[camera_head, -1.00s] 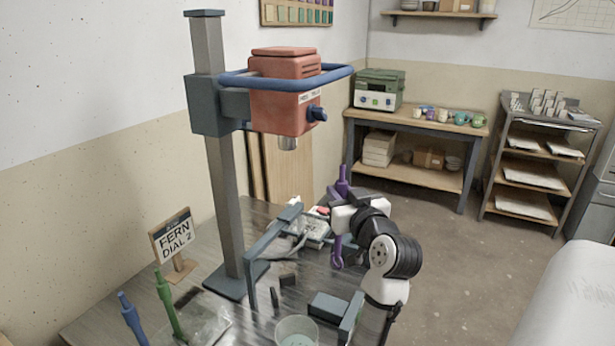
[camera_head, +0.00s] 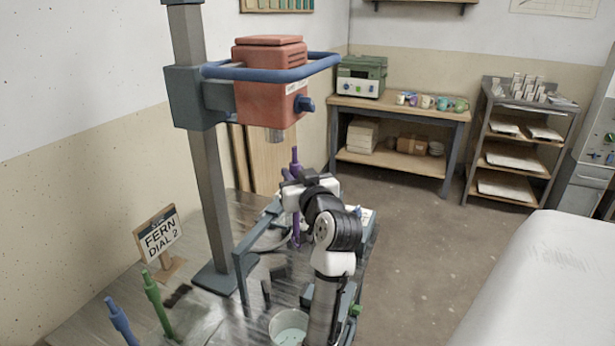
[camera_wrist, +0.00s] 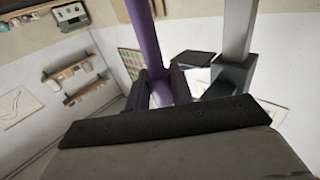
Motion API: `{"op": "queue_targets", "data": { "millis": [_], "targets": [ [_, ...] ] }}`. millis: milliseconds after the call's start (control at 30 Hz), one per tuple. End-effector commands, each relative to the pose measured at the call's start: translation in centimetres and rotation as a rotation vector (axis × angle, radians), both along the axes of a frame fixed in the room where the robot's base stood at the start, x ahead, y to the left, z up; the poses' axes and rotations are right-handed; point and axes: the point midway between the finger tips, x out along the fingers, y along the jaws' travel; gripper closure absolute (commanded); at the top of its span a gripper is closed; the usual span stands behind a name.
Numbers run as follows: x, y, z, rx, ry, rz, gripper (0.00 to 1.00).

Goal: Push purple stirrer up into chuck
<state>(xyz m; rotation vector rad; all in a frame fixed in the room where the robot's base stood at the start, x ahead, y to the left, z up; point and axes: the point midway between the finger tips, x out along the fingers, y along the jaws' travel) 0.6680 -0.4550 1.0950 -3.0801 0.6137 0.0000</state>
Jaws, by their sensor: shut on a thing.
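The purple stirrer (camera_head: 295,160) is upright in my gripper (camera_head: 296,190), its upper end showing above the jaws and part of its shaft below. In the wrist view the purple stirrer (camera_wrist: 146,45) runs between the two dark fingers of my gripper (camera_wrist: 160,88), which are shut on it. The chuck (camera_head: 275,135) is a short grey cylinder under the red mixer head (camera_head: 268,85). The stirrer's top is below the chuck and a little to its right in the head view, apart from it. Their depth offset is hard to tell.
A blue ring handle (camera_head: 270,68) surrounds the mixer head on a grey column (camera_head: 205,170). A blue stirrer (camera_head: 121,322) and a green stirrer (camera_head: 157,300) stand at front left. A bucket (camera_head: 288,328) is below. A sign (camera_head: 160,235) reads "FERN DIAL 2".

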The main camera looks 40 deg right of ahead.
Motion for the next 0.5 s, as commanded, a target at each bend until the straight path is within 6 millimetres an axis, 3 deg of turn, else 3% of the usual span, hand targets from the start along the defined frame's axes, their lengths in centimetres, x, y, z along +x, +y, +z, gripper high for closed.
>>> {"op": "queue_targets", "data": {
  "millis": [500],
  "targets": [
    [4.0, 1.7, 0.1, -0.002, -0.001, 0.001, 1.00]
  ]
}}
